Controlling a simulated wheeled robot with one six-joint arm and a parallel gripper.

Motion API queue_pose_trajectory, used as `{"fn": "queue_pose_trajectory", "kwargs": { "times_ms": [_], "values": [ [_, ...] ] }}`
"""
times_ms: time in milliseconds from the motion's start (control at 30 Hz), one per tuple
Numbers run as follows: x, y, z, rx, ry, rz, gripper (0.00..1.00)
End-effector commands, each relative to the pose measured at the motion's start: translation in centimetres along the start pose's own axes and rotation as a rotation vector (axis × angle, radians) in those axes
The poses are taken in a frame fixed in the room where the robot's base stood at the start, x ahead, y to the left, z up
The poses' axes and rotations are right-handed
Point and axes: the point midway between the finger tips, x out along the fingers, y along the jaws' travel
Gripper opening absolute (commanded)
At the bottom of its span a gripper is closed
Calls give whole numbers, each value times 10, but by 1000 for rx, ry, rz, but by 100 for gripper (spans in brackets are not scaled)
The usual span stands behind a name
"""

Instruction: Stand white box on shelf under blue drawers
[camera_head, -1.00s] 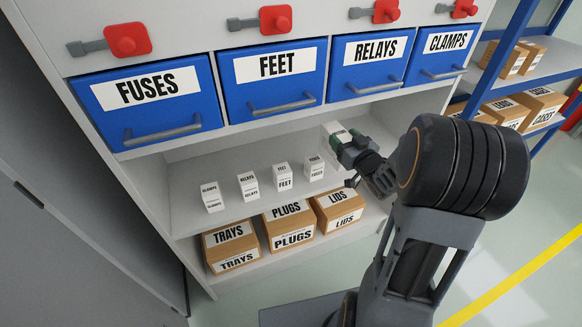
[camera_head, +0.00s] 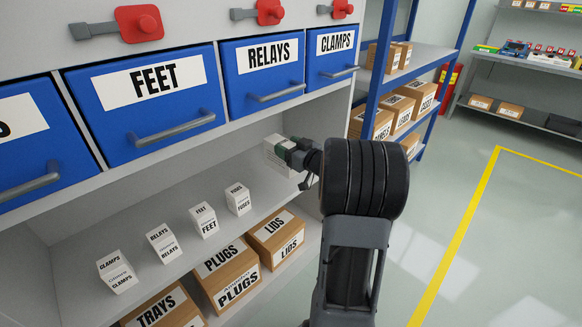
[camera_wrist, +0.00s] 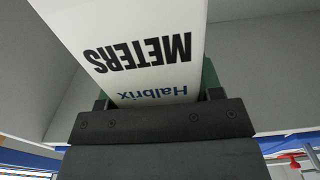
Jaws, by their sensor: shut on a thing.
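My gripper (camera_head: 297,152) is shut on a white box (camera_head: 275,150), in front of the right part of the shelf (camera_head: 95,222) under the blue drawers (camera_head: 262,68). The wrist view shows the box (camera_wrist: 150,50) close up, with "METERS" and "Halbrix" upside down on its face. The gripper (camera_wrist: 155,105) covers one end of it. Whether the box touches the shelf I cannot tell. On the shelf stand small white boxes in a slanting row: CLAMPS (camera_head: 117,272), RELAYS (camera_head: 164,243), FEET (camera_head: 204,220) and FUSES (camera_head: 238,199).
Brown cartons PLUGS (camera_head: 228,275), LIDS (camera_head: 277,238) and TRAYS (camera_head: 165,310) sit on the lower level. A blue-framed rack (camera_head: 376,75) with cartons stands to the right. The floor at right is open, with a yellow line (camera_head: 455,235).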

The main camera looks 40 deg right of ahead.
Motion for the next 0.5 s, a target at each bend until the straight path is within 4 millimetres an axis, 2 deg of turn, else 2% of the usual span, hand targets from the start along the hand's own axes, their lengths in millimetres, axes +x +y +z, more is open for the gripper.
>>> {"fn": "queue_pose_trajectory", "kwargs": {
  "times_ms": [33, 200, 500],
  "values": [
    [4, 8, 15, 2, -1, 0, 24],
    [13, 26, 37, 1, 0, 2, 24],
    [19, 37, 49, -2, 2, 1, 24]
  ]
}}
